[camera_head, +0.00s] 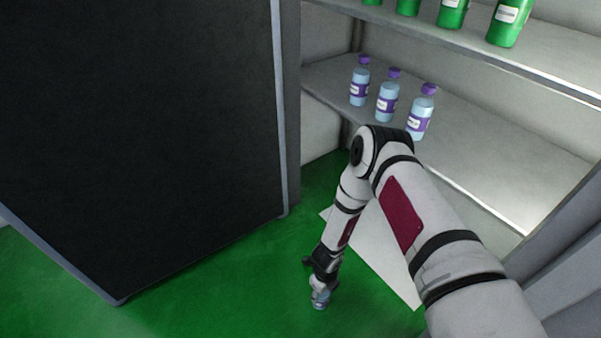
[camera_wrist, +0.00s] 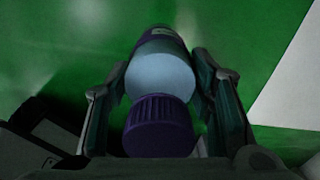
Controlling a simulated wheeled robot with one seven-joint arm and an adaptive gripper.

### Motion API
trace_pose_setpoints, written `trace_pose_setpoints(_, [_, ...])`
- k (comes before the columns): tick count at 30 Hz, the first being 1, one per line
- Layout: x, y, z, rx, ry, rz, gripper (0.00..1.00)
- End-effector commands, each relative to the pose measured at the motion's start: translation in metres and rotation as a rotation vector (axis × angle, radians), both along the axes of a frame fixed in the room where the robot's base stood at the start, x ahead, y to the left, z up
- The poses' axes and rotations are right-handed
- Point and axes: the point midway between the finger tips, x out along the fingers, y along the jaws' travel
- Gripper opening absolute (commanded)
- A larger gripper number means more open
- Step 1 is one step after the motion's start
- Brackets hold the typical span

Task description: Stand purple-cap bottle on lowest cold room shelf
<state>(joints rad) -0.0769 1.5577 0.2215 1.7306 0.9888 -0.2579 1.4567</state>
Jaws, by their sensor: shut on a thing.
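My gripper (camera_head: 320,287) points down low over the green floor, left of the shelves. It is shut on a light-blue bottle (camera_head: 321,300). In the wrist view the bottle's purple cap (camera_wrist: 158,126) is nearest the camera, and its pale-blue shoulder (camera_wrist: 162,76) and purple label lie beyond, between the two fingers. I cannot tell whether its base touches the floor. The lower shelf in view (camera_head: 480,160) carries three upright purple-cap bottles: a left one (camera_head: 360,86), a middle one (camera_head: 387,102) and a right one (camera_head: 420,118).
A large dark panel (camera_head: 140,130) stands at left. The upper shelf (camera_head: 430,35) holds several green bottles (camera_head: 452,12). A pale flat panel (camera_head: 372,255) lies low below the lower shelf, beside my arm. The lower shelf's right part is bare.

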Motion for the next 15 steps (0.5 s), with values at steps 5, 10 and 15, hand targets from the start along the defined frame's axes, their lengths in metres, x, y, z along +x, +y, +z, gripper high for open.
trace_pose_setpoints(5, [0.033, 0.007, 0.036, -0.004, -0.005, 0.177, 0.07])
trace_pose_setpoints(10, [0.067, 0.011, 0.084, -0.004, -0.006, 0.412, 0.07])
trace_pose_setpoints(15, [0.091, 0.010, 0.137, -0.003, -0.004, 0.675, 0.07])
